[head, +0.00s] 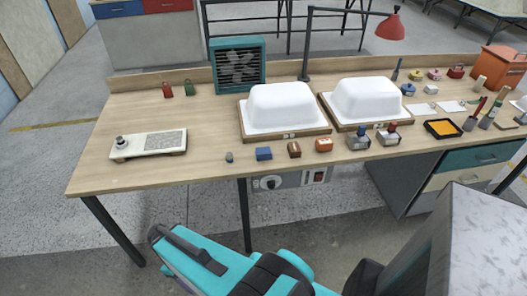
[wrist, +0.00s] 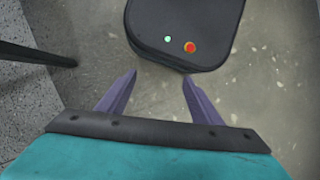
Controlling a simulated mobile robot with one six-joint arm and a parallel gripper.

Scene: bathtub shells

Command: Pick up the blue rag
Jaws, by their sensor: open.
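A small blue folded-looking block (head: 264,153), which seems to be the blue rag, lies near the front edge of the wooden workbench (head: 215,165). The rag is not in the wrist view. In the head view my teal arm is low in front of the bench.
Two white tub shells (head: 281,108) (head: 366,100) on wooden boards stand behind the row of small blocks. An orange block (head: 324,145) and clamp-like tools (head: 361,138) lie to the right. A pale instrument (head: 148,144) is at left. A red lamp (head: 391,27) overhangs.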

